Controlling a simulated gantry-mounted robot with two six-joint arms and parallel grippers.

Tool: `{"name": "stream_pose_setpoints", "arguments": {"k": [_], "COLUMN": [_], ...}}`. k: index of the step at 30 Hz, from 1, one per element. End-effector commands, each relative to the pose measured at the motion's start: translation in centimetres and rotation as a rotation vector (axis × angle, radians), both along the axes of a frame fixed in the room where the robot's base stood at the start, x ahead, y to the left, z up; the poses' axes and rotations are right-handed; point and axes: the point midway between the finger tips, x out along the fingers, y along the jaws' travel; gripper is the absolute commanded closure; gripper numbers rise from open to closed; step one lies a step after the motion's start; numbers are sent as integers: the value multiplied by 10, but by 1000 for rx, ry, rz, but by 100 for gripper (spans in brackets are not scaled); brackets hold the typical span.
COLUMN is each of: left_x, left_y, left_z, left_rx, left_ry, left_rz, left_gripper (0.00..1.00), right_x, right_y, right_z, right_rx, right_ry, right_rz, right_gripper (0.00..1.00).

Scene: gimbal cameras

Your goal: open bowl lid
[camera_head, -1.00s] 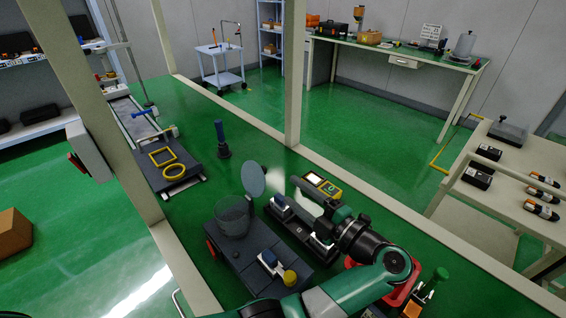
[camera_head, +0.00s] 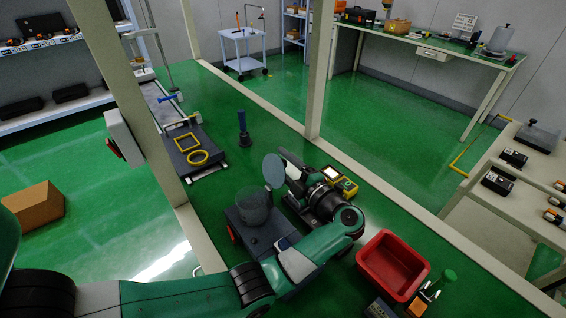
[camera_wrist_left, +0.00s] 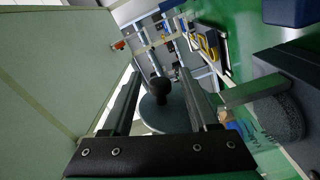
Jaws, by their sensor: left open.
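A round grey lid (camera_head: 273,171) stands nearly upright above the right rim of a see-through bowl (camera_head: 254,208) in the head view. In the left wrist view the lid (camera_wrist_left: 163,118) shows face-on behind a dark round knob (camera_wrist_left: 160,90). My left gripper (camera_head: 285,163) is just right of the lid, its fingers pointing towards it. In the left wrist view my left gripper (camera_wrist_left: 164,90) is open, with the knob seen between its two fingers; contact cannot be told. The grey bowl (camera_wrist_left: 280,118) shows at the right there. My right gripper is not in view.
The bowl stands on a dark base (camera_head: 236,224), partly hidden by my arm. A yellow device (camera_head: 341,183) lies behind my left wrist. A red bin (camera_head: 393,265) is at the right. A blue-handled tool (camera_head: 242,130) stands behind the bowl, with clear green floor around it.

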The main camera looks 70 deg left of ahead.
Motion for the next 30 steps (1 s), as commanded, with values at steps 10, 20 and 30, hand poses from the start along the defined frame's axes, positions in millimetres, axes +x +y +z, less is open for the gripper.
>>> {"name": "stream_pose_setpoints", "arguments": {"k": [10,20,30], "left_x": [0,0,0], "left_y": [0,0,-1], "left_z": [0,0,0], "left_rx": [0,0,0], "left_ry": [0,0,0], "left_rz": [1,1,1], "left_gripper": [92,100,100], "right_x": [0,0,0], "right_y": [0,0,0], "right_z": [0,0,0], "right_rx": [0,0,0], "right_ry": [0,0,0], "right_rz": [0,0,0], "right_gripper": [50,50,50]}}
